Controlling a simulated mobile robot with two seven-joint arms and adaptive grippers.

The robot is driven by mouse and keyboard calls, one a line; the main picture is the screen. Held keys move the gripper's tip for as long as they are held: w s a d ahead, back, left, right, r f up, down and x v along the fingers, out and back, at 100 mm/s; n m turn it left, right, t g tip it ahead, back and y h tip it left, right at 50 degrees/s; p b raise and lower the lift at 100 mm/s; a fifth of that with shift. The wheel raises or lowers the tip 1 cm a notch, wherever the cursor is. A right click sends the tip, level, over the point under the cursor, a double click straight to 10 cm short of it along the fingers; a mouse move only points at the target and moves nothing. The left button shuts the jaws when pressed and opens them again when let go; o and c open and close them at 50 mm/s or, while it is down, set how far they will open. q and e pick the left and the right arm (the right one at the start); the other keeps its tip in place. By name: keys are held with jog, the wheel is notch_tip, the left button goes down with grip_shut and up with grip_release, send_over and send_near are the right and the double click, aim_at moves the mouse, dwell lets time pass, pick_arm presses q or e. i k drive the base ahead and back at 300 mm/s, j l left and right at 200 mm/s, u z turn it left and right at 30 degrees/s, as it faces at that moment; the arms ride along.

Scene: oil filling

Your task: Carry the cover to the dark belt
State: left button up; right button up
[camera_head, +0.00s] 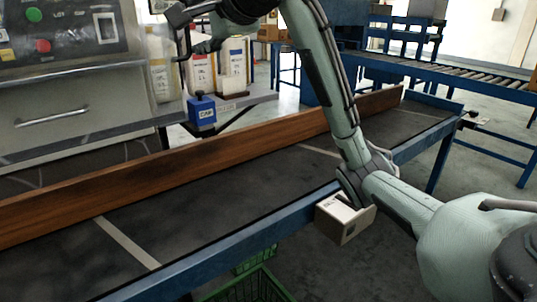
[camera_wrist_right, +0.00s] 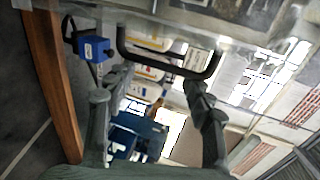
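A black U-shaped handle (camera_wrist_right: 170,62), which looks like the cover's, stands out from a clear, reflective panel (camera_wrist_right: 262,70) in the right wrist view. The panel's outline is hard to make out. In the head view the handle (camera_head: 181,42) is at the upper left. My right gripper (camera_wrist_right: 158,88) has its fingers spread wide, with the handle just beyond and between them; no grip on it shows. In the head view this gripper (camera_head: 203,30) is beside the handle. The dark belt (camera_head: 225,200) crosses the foreground, its visible surface bare apart from pale stripes. My left gripper is out of view.
A wooden rail (camera_head: 170,172) runs along the belt's far side. A blue labelled box (camera_head: 202,111) stands behind it, near white containers (camera_head: 233,62). A control panel (camera_head: 55,35) is at upper left. A green crate (camera_head: 250,288) sits below the belt's near edge.

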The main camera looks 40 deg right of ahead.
aim_at(395, 130)
jog(key=l, duration=2.45)
jog(key=k+l, duration=0.1)
jog(key=l, duration=2.35)
